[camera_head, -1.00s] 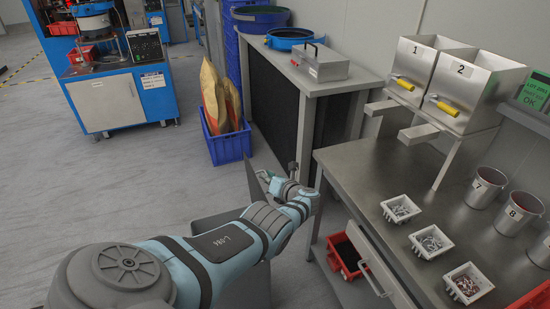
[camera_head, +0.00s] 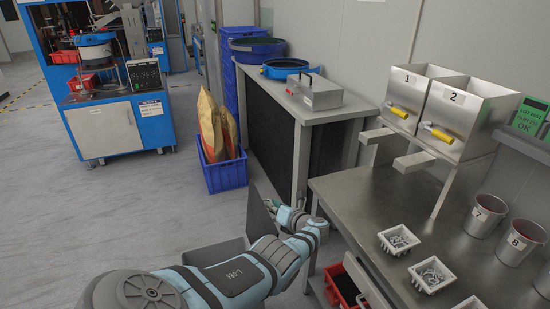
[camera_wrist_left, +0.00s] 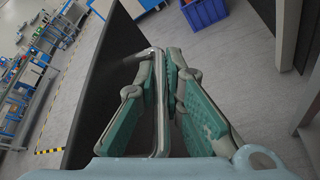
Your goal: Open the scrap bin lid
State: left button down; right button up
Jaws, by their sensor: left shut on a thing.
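The scrap bin lid (camera_head: 259,213) is a thin dark grey panel, raised and standing steeply in the head view. In the left wrist view the lid (camera_wrist_left: 100,88) shows as a broad dark panel left of the fingers. A grey surface, probably the scrap bin (camera_head: 212,252), shows behind my left arm; most of it is hidden. My left gripper (camera_head: 283,208) is at the lid's right side. In the left wrist view its teal-padded fingers (camera_wrist_left: 172,72) are shut on the lid's metal bar handle (camera_wrist_left: 158,115). My right gripper is out of view.
A blue crate with paper sacks (camera_head: 226,176) stands beyond the lid. A grey cabinet (camera_head: 302,155) and the steel worktable (camera_head: 375,205) stand close on the right, with a red bin (camera_head: 345,287) under the table. The floor to the left is open.

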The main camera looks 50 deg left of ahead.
pick_arm(q)
jog(key=shift+s, duration=0.1)
jog(key=c, duration=1.7)
grip_release()
jog(key=shift+a, duration=0.1)
jog(key=shift+d, duration=0.35)
jog(key=v, duration=1.1)
jog(key=shift+d+r, duration=0.1)
jog(key=shift+d, duration=0.05)
